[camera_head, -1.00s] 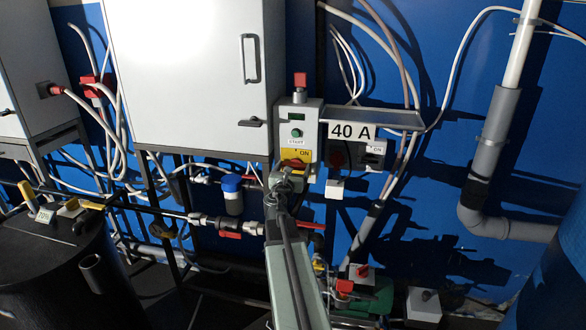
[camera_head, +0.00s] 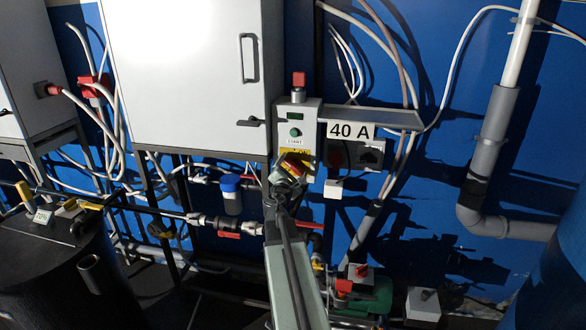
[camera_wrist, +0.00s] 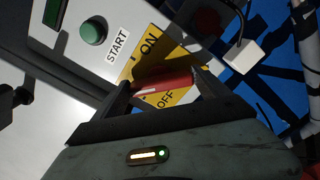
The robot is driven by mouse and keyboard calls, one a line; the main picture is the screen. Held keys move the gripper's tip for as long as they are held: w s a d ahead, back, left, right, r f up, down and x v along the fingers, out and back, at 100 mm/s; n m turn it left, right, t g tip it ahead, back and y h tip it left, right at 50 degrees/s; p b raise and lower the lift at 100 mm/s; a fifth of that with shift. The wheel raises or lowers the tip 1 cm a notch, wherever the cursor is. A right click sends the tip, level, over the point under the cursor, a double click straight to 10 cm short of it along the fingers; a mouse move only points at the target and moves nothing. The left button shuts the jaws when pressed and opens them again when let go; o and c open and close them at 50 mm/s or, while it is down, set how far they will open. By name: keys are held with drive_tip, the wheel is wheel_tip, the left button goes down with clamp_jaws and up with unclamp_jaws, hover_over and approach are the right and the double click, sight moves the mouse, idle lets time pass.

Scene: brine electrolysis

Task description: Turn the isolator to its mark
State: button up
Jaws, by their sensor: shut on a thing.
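The isolator is a red handle (camera_head: 294,163) on a yellow plate (camera_wrist: 189,96), on the front of a grey control box (camera_head: 306,116). The plate reads ON at one end and OFF at the other in the wrist view. My gripper (camera_wrist: 165,84) is shut on the red handle (camera_wrist: 163,80), a dark jaw at each end. The handle lies slanted against the plate's lettering, down to the right in the head view, between level and upright. My gripper (camera_head: 291,170) hides part of the plate there.
A green START button (camera_head: 295,132) sits just above the isolator, with a red-topped knob (camera_head: 299,80) on the box's top. A 40 A label (camera_head: 352,131) and a grey switch (camera_head: 370,153) are to the right. A large cabinet (camera_head: 187,70) stands close on the left.

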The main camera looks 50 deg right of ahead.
drive_tip(key=m, duration=0.4)
drive_tip(key=shift+f+m, duration=0.1)
drive_tip(key=shift+m, duration=0.2)
drive_tip(key=m, duration=0.4)
drive_tip(key=shift+f+m, duration=0.1)
drive_tip(key=shift+m, duration=0.3)
drive_tip(key=shift+a, duration=0.1)
drive_tip(key=o, duration=1.2)
